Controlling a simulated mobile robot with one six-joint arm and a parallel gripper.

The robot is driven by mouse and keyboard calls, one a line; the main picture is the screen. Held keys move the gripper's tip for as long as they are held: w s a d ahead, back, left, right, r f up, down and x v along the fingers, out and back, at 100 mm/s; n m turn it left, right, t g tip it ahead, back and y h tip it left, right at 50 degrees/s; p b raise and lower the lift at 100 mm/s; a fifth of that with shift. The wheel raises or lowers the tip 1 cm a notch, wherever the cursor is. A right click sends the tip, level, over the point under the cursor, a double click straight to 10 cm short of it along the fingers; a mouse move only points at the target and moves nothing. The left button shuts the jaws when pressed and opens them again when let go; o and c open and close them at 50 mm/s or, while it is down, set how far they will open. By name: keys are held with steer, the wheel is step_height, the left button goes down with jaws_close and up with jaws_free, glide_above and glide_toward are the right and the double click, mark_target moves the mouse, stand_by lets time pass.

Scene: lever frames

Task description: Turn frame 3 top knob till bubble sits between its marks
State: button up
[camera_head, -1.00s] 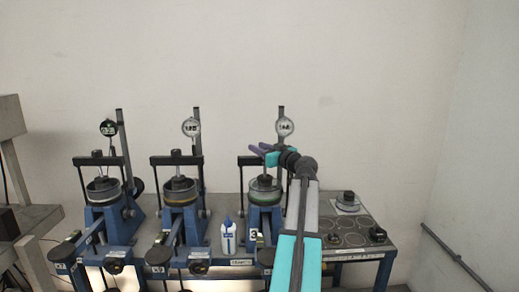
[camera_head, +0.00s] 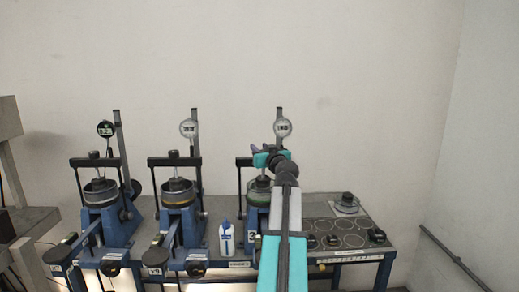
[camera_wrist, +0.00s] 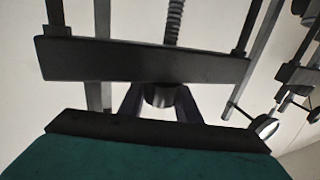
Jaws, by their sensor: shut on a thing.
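Frame 3 (camera_head: 249,237) is the rightmost of three blue lever frames in the head view, partly hidden behind my arm. My gripper (camera_head: 266,148) is at the top of this frame, by its crossbar. In the wrist view, the purple fingers of my gripper (camera_wrist: 160,103) stand on both sides of a dark round knob (camera_wrist: 161,96) and are shut on it. The knob sits against the black crossbar (camera_wrist: 140,62), with a threaded rod (camera_wrist: 175,22) on the bar's other side. The bubble and its marks cannot be made out in either view.
A dial gauge (camera_head: 282,127) stands on a post just above my gripper. Two similar frames (camera_head: 178,205) (camera_head: 102,200) stand to the left. A white and blue bottle (camera_head: 227,240) stands in front. Weights (camera_head: 346,203) lie on the bench at right.

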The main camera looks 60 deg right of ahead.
steer(key=shift+s+d+r+m+g+h+p, duration=0.1)
steer(key=shift+m+g+h+p, duration=0.4)
steer(key=shift+p, duration=0.5)
steer(key=shift+s+r+m+g+h+p, duration=0.1)
steer(key=shift+m+g+h+p, duration=0.4)
steer(key=shift+p, duration=0.45)
steer(key=shift+d+f+g+h+p, duration=0.15)
steer(key=shift+g+h+p, duration=0.2)
steer(key=shift+p, duration=0.55)
steer(key=o, duration=0.8)
steer(key=shift+s, duration=0.1)
steer(key=b+v, duration=0.1)
steer(key=v, duration=0.2)
steer(key=b+v, duration=0.2)
steer(key=v, duration=0.2)
steer(key=b+v, duration=0.1)
steer(key=v, duration=0.3)
steer(key=shift+f+b, duration=0.25)
steer(key=shift+b, duration=0.15)
steer(key=shift+a+b, duration=0.25)
steer(key=shift+b, duration=0.1)
